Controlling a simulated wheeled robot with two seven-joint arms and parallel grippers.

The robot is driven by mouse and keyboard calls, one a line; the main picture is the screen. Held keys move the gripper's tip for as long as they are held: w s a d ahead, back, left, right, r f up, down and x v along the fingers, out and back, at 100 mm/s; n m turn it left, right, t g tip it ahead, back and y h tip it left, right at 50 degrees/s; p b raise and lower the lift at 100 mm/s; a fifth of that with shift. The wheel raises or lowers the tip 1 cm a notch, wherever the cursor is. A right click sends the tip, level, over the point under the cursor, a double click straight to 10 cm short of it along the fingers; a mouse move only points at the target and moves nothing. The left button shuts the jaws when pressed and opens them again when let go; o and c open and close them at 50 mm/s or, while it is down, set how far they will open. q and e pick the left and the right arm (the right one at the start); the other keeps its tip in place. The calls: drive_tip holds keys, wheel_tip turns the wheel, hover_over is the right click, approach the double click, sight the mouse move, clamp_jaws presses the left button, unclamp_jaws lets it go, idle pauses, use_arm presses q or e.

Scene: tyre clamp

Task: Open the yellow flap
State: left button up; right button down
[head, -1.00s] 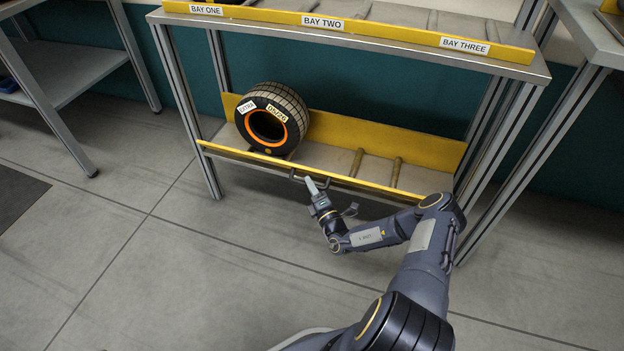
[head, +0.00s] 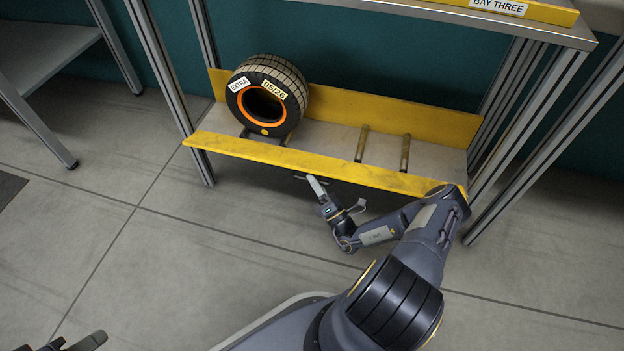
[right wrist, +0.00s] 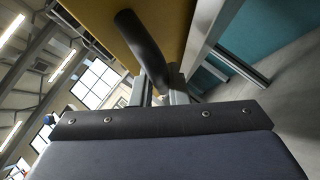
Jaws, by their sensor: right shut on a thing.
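The yellow flap (head: 290,160) runs along the front edge of the lower shelf and leans outward, so its broad face shows in the head view. My right gripper (head: 313,184) is at the flap's front lower side, near its middle. In the right wrist view, the gripper (right wrist: 163,92) is shut on the flap's dark bar handle (right wrist: 145,45), with the yellow panel (right wrist: 172,20) above. In the head view the handle is mostly hidden under the flap. My left gripper (head: 75,343) shows only partly at the bottom left corner, away from the flap.
A tyre (head: 267,96) with an orange ring stands on the lower shelf (head: 335,138), behind the flap at the left. Rollers (head: 405,152) lie to its right. Metal posts (head: 172,90) flank the shelf. The grey floor (head: 200,250) in front is clear.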

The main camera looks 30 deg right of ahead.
drive_tip(key=shift+w+d+r, duration=0.2)
drive_tip(key=shift+w+d, duration=0.05)
drive_tip(key=shift+d, duration=0.05)
drive_tip(key=c, duration=1.4)
unclamp_jaws()
drive_tip(key=shift+f, duration=0.1)
drive_tip(key=shift+a, duration=0.1)
drive_tip(key=shift+s+a, duration=0.1)
drive_tip(key=shift+s+f, duration=0.1)
drive_tip(key=shift+s, duration=0.05)
drive_tip(key=p+v, duration=0.1)
drive_tip(key=v, duration=0.6)
drive_tip(key=shift+s, duration=0.15)
drive_tip(key=shift+f, duration=0.15)
